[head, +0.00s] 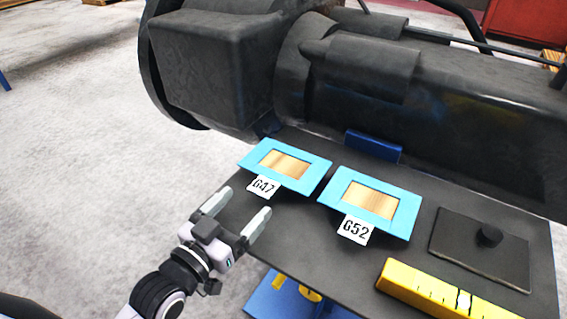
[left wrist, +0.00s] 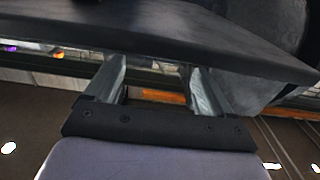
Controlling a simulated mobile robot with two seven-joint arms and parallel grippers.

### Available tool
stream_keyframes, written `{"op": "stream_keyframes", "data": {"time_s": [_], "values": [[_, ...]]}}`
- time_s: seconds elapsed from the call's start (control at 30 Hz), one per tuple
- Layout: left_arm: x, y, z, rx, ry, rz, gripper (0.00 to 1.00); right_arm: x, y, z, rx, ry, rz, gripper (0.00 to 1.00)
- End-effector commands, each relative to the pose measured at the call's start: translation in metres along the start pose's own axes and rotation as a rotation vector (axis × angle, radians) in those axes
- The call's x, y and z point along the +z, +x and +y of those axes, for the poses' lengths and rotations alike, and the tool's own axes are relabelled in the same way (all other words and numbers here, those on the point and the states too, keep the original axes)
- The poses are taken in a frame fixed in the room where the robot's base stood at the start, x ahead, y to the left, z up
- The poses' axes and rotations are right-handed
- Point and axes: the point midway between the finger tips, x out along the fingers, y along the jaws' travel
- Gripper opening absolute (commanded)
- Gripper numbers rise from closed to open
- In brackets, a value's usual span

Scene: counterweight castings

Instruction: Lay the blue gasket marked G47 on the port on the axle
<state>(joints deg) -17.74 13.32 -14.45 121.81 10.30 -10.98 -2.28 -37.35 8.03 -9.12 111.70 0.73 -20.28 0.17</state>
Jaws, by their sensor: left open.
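The blue gasket marked G47 (head: 310,181) is a flat rectangular frame with a wood-coloured opening and a white tag, on the left of the dark table. A like blue gasket marked G52 (head: 401,223) lies to its right. The large black axle (head: 450,95) stands behind the table; I cannot make out its port. My left gripper (head: 244,202) is open and empty, just short of the G47 tag near the table's left edge. In the left wrist view its two fingers (left wrist: 156,78) are apart, close to a dark slab edge. My right gripper is not in view.
The dark table (head: 290,235) also carries a yellow bar (head: 425,287) and a flat black plate with a knob (head: 478,252). A blue block (head: 373,146) sits at its back edge by the axle. Open grey floor (head: 80,160) lies to the left.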

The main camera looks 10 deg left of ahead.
Motion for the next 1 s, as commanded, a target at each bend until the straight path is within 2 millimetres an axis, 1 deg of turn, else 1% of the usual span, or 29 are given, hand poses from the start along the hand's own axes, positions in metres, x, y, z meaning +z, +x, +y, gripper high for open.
{"op": "stream_keyframes", "data": {"time_s": [0.3, 0.4, 0.53, 0.73, 0.77, 0.8, 0.87, 0.9, 0.93, 1.0], "values": [[0.002, 0.038, 0.002, 0.000, -0.001, 0.001, 0.83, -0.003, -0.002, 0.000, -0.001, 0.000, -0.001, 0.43], [0.002, 0.046, 0.002, 0.000, 0.000, 0.000, 0.83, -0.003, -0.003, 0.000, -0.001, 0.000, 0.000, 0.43], [0.002, 0.051, 0.003, 0.000, 0.001, 0.000, 0.83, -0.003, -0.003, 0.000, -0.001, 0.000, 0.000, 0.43], [0.003, 0.051, 0.003, 0.000, 0.000, -0.001, 0.83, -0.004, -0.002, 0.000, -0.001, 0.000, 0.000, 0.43], [0.003, 0.051, 0.003, 0.000, 0.000, -0.001, 0.73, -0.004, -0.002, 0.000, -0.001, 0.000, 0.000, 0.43], [0.003, 0.051, 0.003, 0.000, 0.000, -0.001, 0.60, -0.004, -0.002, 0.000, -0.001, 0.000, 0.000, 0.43], [0.003, 0.051, 0.003, 0.000, 0.000, -0.001, 0.41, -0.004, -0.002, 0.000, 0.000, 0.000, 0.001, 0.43], [0.003, 0.051, 0.003, 0.000, 0.000, -0.001, 0.28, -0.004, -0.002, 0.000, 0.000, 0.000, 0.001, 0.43], [0.003, 0.051, 0.003, 0.000, 0.000, -0.001, 0.24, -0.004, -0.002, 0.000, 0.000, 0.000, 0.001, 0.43], [0.003, 0.051, 0.003, 0.000, 0.000, 0.000, 0.24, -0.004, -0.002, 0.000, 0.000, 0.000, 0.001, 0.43]]}}
